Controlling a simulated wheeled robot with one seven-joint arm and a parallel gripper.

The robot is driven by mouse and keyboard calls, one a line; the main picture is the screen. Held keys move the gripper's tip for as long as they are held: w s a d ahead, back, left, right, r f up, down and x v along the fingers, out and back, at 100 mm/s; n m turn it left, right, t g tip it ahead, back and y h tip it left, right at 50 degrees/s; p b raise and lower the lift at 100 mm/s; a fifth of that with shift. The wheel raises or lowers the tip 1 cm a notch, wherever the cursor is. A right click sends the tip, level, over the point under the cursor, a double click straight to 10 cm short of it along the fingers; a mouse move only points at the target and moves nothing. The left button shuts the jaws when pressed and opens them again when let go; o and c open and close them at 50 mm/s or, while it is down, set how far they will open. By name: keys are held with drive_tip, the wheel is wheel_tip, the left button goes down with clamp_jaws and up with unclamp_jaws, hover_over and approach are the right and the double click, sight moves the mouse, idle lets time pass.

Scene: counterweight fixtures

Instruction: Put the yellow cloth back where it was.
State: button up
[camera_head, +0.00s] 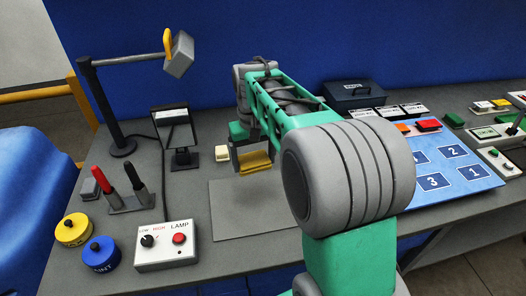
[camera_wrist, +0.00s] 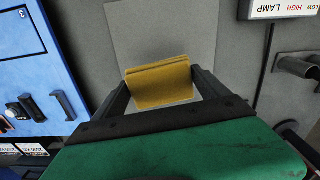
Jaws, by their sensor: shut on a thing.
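The yellow cloth (camera_head: 256,163) is a folded piece held between the two fingers of my gripper (camera_head: 250,158). In the wrist view, the cloth (camera_wrist: 160,88) fills the space between the dark fingers. It appears above the far part of a plain grey mat (camera_head: 240,215), which also shows behind it in the wrist view (camera_wrist: 150,30). I cannot tell whether the cloth touches the mat.
A lamp box (camera_head: 167,246), yellow pot (camera_head: 73,230), blue pot (camera_head: 101,254) and tool holder (camera_head: 133,201) stand left of the mat. A blue numbered board (camera_head: 460,180) lies to the right.

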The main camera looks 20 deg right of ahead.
drive_tip(key=w+d+f+m, duration=0.1)
drive_tip(key=w+d, duration=0.2)
drive_tip(key=d, duration=0.3)
drive_tip(key=w+d+m, duration=0.1)
drive_tip(key=w+d, duration=0.2)
drive_tip(key=d, duration=0.2)
drive_tip(key=w+f+p, duration=0.1)
drive_tip(key=w+f, duration=0.2)
drive_tip(key=w, duration=0.1)
drive_tip(key=w+a+f+p, duration=0.1)
drive_tip(key=w+f+p, duration=0.1)
drive_tip(key=w+f, duration=0.1)
drive_tip(key=w+a+f+p, duration=0.1)
drive_tip(key=w+f, duration=0.2)
drive_tip(key=w, duration=0.2)
drive_tip(key=shift+w+a, duration=0.2)
drive_tip(key=shift+w, duration=0.1)
drive_tip(key=shift+w+f+p, duration=0.15)
drive_tip(key=shift+f+p, duration=0.1)
drive_tip(key=shift+p, duration=0.05)
drive_tip(key=shift+f, duration=1.8)
drive_tip(key=o, duration=1.2)
drive_tip(key=shift+c, duration=0.2)
